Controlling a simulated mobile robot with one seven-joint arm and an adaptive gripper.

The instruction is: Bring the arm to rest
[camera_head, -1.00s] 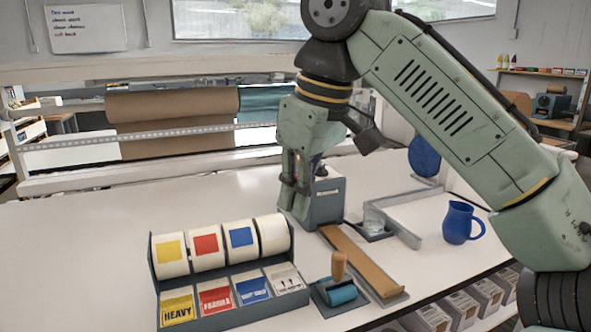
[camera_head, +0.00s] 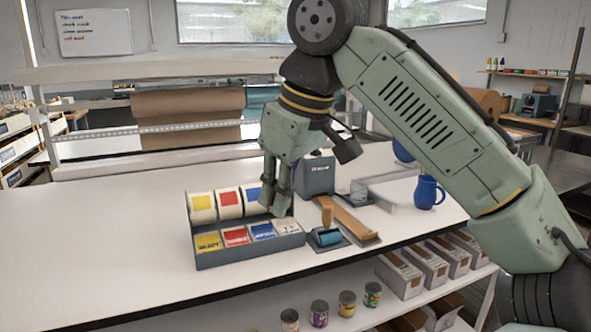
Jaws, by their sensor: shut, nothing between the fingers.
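My arm reaches in from the right and bends down over the white bench (camera_head: 120,262). My gripper (camera_head: 278,208) points down with its fingers shut and nothing held. In the picture it overlaps the right end of the label rack (camera_head: 248,250), which holds rolls with yellow, red and blue squares and printed labels in front. The gripper hides the rolls at that end. I cannot tell whether the fingertips touch the rack.
Cartons (camera_head: 425,262) and several cans (camera_head: 347,303) stand on a lower shelf. The bench's left side is clear.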

